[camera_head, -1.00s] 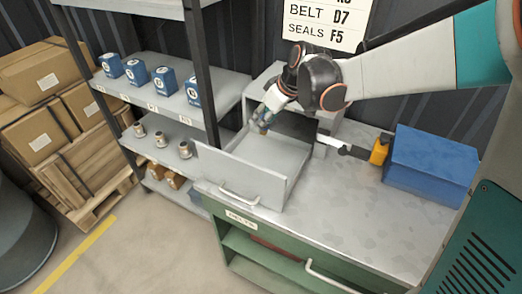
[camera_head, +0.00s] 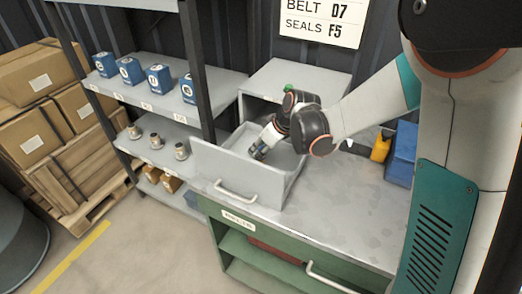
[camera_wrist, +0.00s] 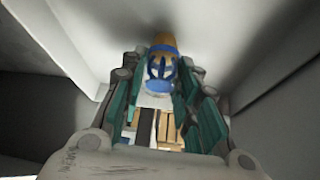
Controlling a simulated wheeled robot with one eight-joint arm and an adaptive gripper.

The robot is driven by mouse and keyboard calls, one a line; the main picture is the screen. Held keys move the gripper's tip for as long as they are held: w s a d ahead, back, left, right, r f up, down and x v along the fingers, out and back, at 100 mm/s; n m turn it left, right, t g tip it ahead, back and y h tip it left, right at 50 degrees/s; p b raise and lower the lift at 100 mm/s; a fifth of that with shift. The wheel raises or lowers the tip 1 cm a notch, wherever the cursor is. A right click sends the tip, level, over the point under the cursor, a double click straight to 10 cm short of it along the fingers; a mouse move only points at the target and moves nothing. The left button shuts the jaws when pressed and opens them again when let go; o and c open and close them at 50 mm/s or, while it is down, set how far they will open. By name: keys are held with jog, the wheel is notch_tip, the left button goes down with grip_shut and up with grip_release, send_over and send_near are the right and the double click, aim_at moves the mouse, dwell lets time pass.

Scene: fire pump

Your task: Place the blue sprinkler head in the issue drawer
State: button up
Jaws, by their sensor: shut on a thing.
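The blue sprinkler head (camera_wrist: 160,72), with an orange-brown end and a blue frame, is between my fingers in the wrist view. My gripper (camera_head: 258,152) is shut on it; it also shows in the wrist view (camera_wrist: 158,88). The open grey drawer (camera_head: 236,173) stands out from a grey cabinet on the bench. My gripper points down inside the drawer, between its walls, near the front panel. The sprinkler head is small and mostly hidden in the head view. Whether it touches the drawer floor cannot be told.
The grey cabinet (camera_head: 293,79) stands behind the drawer, with a small green thing (camera_head: 288,87) on top. A blue box (camera_head: 402,153) and a yellow item (camera_head: 380,149) are right on the bench. A shelf (camera_head: 165,115) with blue boxes and metal fittings stands left. The bench front is clear.

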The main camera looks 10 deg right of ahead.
jog(key=shift+r, duration=0.1)
jog(key=o, duration=1.1)
jog(key=shift+r, duration=0.2)
jog(key=p+v, duration=0.4)
jog(key=v, duration=0.8)
jog(key=s+d+r+m+t+h, duration=0.1)
jog(key=s+d+r+m, duration=0.1)
jog(key=s, duration=0.5)
jog(key=s+d+r+m+t+h, duration=0.1)
jog(key=s+d+r+m, duration=0.1)
jog(key=s, duration=0.5)
jog(key=s+d+r+m+t+h, duration=0.1)
jog(key=s+d+r+m+h, duration=0.1)
jog(key=s, duration=0.6)
jog(key=shift+s+d+r+m, duration=0.1)
jog(key=shift+d+r+m, duration=0.2)
jog(key=shift+d+m, duration=0.4)
jog(key=shift+d+r+m, duration=0.3)
jog(key=shift+d+m, duration=0.3)
jog(key=shift+m, duration=0.2)
